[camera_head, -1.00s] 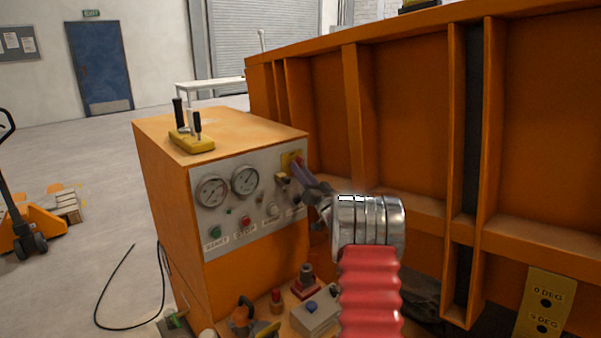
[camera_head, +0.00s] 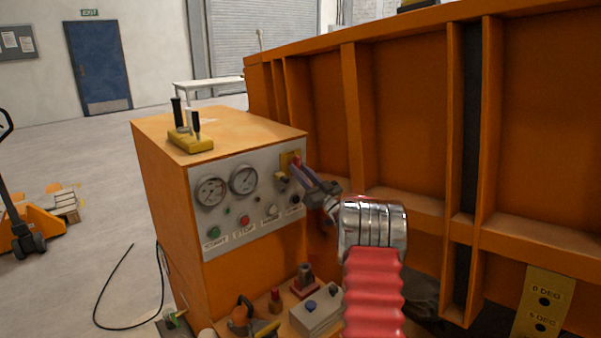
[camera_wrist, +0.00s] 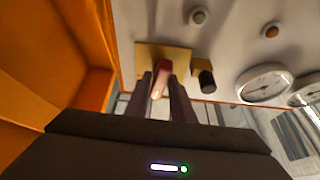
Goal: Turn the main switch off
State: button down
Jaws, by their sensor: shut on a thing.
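The main switch shows in the wrist view as a red handle (camera_wrist: 161,78) on a yellow plate (camera_wrist: 150,50), on a pale panel. In the head view the yellow plate (camera_head: 287,159) is at the panel's upper right corner, with the red handle (camera_head: 296,162) partly hidden by my gripper. My gripper (camera_head: 301,168) reaches the handle from the right. In the wrist view my gripper's two fingers (camera_wrist: 163,88) are on either side of the red handle and shut on it. The handle's far end is hard to make out.
The orange cabinet's control panel (camera_head: 230,218) carries gauges, buttons and knobs. A black knob (camera_wrist: 206,77) sits close beside the switch. The tall orange sandbed wall (camera_head: 410,120) stands right of the cabinet. A lower shelf holds a grey box (camera_head: 315,312) and small items.

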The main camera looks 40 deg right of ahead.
dwell(0.8)
jog(key=c, duration=1.6)
grip_release()
jog(key=shift+c, duration=0.2)
jog(key=v, duration=1.3)
jog(key=shift+s+f, duration=0.2)
jog(key=shift+s, duration=0.15)
